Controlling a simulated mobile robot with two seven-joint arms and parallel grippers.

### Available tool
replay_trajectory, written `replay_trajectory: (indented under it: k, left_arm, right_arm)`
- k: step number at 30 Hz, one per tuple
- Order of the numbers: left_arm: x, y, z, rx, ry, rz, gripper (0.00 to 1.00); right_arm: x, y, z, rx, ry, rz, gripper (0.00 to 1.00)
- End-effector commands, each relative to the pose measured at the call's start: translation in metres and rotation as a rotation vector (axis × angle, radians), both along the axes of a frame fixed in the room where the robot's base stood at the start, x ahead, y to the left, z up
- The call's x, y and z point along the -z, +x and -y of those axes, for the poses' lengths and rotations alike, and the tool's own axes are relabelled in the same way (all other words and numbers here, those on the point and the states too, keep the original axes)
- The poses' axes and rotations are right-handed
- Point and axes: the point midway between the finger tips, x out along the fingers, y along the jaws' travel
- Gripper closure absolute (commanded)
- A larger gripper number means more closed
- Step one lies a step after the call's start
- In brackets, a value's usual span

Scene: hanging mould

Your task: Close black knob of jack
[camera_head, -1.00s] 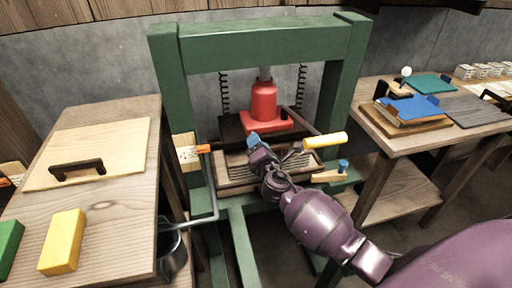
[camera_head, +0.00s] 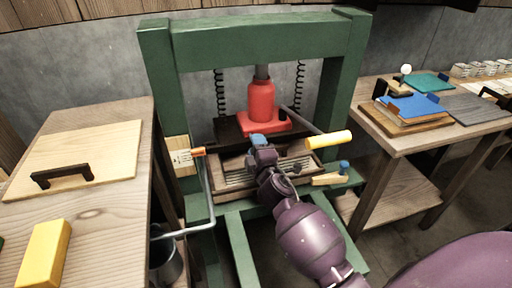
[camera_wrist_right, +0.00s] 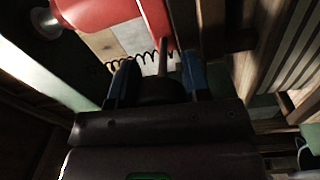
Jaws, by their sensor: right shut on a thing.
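The red jack (camera_head: 262,101) stands upright in the green press frame, on its red base. In the head view, my right gripper (camera_head: 259,141) reaches up from below to the front of that base. In the wrist view, its two blue-tipped fingers (camera_wrist_right: 157,84) close on a dark rounded thing (camera_wrist_right: 158,91), which appears to be the black knob. A thin grey rod rises behind it. In the head view the gripper hides the knob. The red jack body (camera_wrist_right: 98,14) fills the upper left of the wrist view. My left gripper is not in view.
The lever with a yellow handle (camera_head: 328,139) slants out right of the jack, close to my right arm. The green frame (camera_head: 160,90) encloses the jack. A left table (camera_head: 105,205) holds a board and a yellow block. A right table (camera_head: 405,142) holds books.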

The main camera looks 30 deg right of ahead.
Motion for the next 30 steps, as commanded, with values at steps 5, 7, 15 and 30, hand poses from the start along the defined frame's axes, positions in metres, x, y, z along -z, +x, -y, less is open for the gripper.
replay_trajectory:
  k: [5, 7, 15, 30]
  left_arm:
    - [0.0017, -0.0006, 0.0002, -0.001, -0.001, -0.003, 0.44]
    - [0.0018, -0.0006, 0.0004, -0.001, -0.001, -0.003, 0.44]
    - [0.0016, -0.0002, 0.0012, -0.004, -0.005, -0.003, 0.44]
    - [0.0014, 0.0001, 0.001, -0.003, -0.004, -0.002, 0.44]
  right_arm:
    - [0.0016, -0.0003, -0.0004, 0.0, 0.033, 0.006, 0.8]
    - [0.0015, -0.0003, -0.0005, 0.0, 0.037, 0.007, 0.8]
    - [0.0013, -0.0002, -0.0005, 0.0, 0.041, 0.008, 0.8]
    - [0.0018, -0.0001, -0.0005, 0.0, 0.04, 0.007, 0.31]
